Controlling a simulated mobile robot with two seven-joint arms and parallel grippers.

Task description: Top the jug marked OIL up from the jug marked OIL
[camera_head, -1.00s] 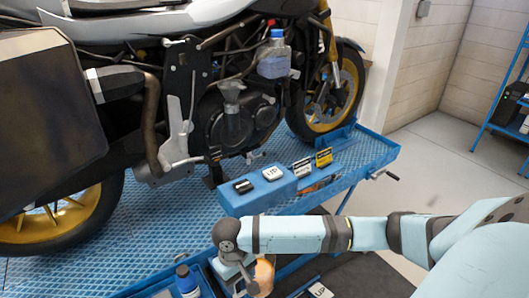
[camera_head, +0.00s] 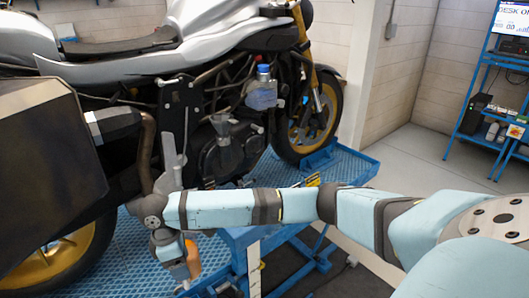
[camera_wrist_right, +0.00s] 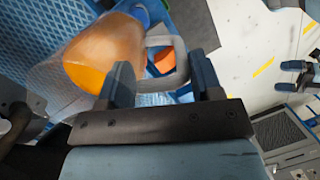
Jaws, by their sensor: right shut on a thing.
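My right gripper (camera_head: 180,278) is low in the head view, by the blue bench. In the right wrist view its fingers (camera_wrist_right: 165,85) are shut on the grey handle (camera_wrist_right: 181,58) of an amber jug (camera_wrist_right: 98,50). The jug looks tilted in that view. In the head view only an orange strip of the jug (camera_head: 193,258) shows beside the gripper. I can read no OIL mark, and I cannot pick out a second jug.
The motorcycle (camera_head: 190,50) stands on a blue lift deck (camera_head: 345,165). My right arm hides part of the bench. A blue shelf rack (camera_head: 470,115) stands far right. The floor between is clear.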

